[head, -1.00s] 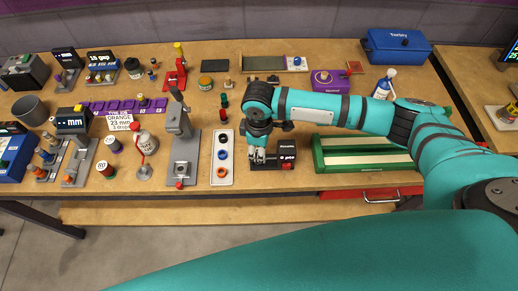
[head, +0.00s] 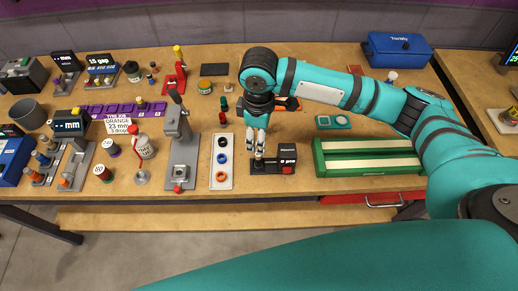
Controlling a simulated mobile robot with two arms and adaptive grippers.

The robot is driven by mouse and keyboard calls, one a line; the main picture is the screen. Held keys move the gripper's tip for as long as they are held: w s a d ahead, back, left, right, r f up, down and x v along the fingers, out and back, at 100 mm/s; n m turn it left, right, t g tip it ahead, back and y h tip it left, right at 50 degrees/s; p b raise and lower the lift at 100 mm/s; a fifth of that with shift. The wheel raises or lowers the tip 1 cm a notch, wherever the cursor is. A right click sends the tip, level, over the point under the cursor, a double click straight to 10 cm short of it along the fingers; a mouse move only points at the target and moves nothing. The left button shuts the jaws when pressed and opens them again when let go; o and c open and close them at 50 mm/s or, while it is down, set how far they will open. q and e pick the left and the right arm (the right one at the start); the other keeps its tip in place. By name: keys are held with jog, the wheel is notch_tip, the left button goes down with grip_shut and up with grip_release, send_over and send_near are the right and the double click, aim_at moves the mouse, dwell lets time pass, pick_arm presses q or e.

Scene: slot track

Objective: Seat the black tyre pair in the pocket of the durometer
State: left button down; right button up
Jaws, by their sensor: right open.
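The durometer (head: 287,162) is a small dark block on a flat black base, with a red part and a small readout, near the table's front. My right gripper (head: 257,150) points down just above the left end of its base, fingers apart. A small dark piece (head: 258,162) shows on the base beneath the fingertips; it may be the black tyre pair, but it is too small to tell whether it is seated in the pocket. My left gripper is not in view.
A white tray (head: 214,184) with coloured rings lies left of the durometer. Beyond it stands a grey lever press (head: 183,150). A green-framed box (head: 365,170) is close on the right. My right arm hides part of the table behind.

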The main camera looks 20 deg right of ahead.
notch_tip(320, 180, up, 4)
jog(key=shift+f, duration=0.15)
dwell(0.5)
